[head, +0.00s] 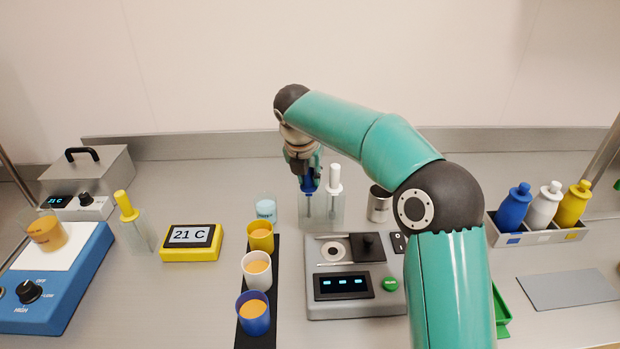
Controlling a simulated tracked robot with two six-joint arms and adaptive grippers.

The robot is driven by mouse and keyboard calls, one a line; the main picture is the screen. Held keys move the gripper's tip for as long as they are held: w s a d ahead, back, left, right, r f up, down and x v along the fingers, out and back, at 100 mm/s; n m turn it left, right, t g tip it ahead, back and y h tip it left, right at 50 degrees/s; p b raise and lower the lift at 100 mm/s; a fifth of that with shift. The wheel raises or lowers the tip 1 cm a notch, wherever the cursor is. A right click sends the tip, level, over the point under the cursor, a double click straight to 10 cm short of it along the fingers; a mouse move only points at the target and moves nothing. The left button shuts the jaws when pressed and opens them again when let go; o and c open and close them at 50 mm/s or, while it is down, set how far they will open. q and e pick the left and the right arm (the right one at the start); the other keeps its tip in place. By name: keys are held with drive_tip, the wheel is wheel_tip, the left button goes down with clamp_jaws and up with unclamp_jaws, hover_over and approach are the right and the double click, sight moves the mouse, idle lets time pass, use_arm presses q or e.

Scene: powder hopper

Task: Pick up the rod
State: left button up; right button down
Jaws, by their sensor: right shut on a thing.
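My right gripper (306,177) reaches down from above and is shut on the blue-topped rod (308,206). The rod is upright, with its lower part in or behind a clear holder (330,215); I cannot tell whether it touches the bottom. A white-topped rod (334,180) stands upright just to its right, at the same holder. A yellow-topped rod (125,206) leans in another clear holder (140,234) at the left. My left gripper is out of view.
A grey device with a display (345,286) stands in front of the holder, a metal cup (379,204) to its right. Yellow, white and blue cups (257,270) stand in a row on a black strip. A bottle rack (540,237) is at the right.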

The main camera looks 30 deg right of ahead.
wheel_tip(320, 180, up, 12)
drive_tip(key=p, duration=0.3)
drive_tip(key=shift+f+p, duration=0.2)
drive_tip(key=shift+p, duration=0.15)
wheel_tip(320, 180, up, 8)
drive_tip(key=p, duration=0.4)
drive_tip(key=shift+p, duration=0.35)
drive_tip(key=shift+f, duration=0.15)
